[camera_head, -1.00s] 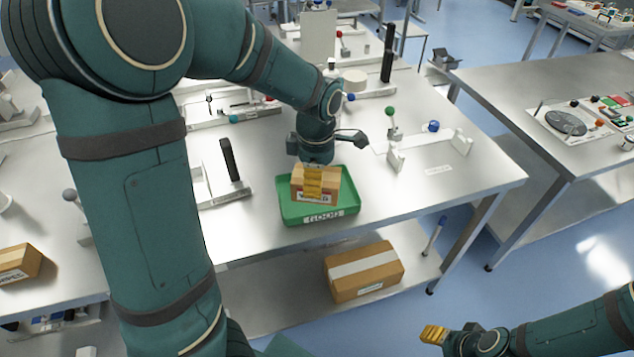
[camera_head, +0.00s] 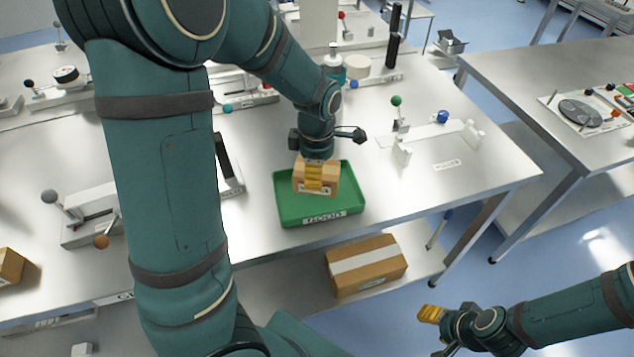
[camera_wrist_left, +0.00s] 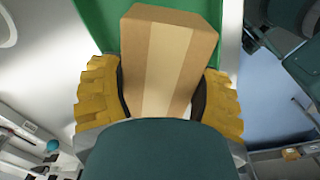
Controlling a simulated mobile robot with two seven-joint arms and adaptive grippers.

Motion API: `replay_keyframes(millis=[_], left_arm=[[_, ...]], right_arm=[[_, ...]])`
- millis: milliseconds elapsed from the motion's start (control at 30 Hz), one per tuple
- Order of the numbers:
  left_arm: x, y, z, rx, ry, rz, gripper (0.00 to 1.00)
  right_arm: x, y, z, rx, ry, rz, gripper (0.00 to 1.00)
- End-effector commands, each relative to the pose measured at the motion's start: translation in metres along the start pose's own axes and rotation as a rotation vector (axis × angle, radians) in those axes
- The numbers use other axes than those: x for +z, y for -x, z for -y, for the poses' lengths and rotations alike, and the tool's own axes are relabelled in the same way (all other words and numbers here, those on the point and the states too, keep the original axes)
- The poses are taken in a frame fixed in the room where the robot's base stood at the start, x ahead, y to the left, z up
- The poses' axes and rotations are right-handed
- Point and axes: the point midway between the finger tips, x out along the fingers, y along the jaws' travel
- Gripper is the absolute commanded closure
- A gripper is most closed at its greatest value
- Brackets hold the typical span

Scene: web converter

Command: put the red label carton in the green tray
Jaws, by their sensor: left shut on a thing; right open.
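The carton (camera_head: 331,179) is brown cardboard with paler tape. A white label with some red shows low on its front in the head view, partly behind the fingers. My left gripper (camera_head: 314,180) is shut on it from above. The carton is over the inside of the green tray (camera_head: 290,214), towards its back; I cannot tell whether it touches the floor. In the left wrist view the carton (camera_wrist_left: 188,50) is between the yellow fingers, with green tray (camera_wrist_left: 95,22) beyond. My right gripper (camera_head: 432,314) is open and empty at the lower right, away from the table.
A larger taped box (camera_head: 366,265) lies on the shelf below. A white fixture with a green knob (camera_head: 397,101) stands right of the tray, and a black-handled fixture (camera_head: 224,160) stands left. Another brown box (camera_head: 10,266) is at the far left. Bare tabletop lies right of the tray.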

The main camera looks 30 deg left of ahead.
Motion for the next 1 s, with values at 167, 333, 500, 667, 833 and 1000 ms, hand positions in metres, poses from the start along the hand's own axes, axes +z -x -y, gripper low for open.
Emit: replay_keyframes(millis=[167,333,500,667,833,1000], left_arm=[[0.000,-0.018,0.001,-0.003,0.000,-0.001,0.72],[0.000,-0.038,0.000,-0.001,-0.001,0.000,0.72],[0.000,-0.038,0.000,0.001,-0.001,0.001,0.72],[0.000,-0.040,0.000,0.000,-0.001,0.001,0.72],[0.000,-0.041,0.000,0.000,-0.001,0.001,0.00],[0.000,-0.040,0.000,0.000,-0.001,0.001,0.00]], right_arm=[[0.002,-0.005,-0.002,-0.001,0.002,0.004,0.50],[0.004,-0.010,-0.004,-0.001,0.003,0.009,0.50],[0.004,-0.009,-0.003,-0.001,0.003,0.009,0.50],[0.004,-0.010,-0.004,-0.001,0.003,0.010,0.50],[0.005,-0.010,-0.004,-0.001,0.003,0.010,0.50],[0.005,-0.010,-0.004,-0.001,0.003,0.010,0.50]])
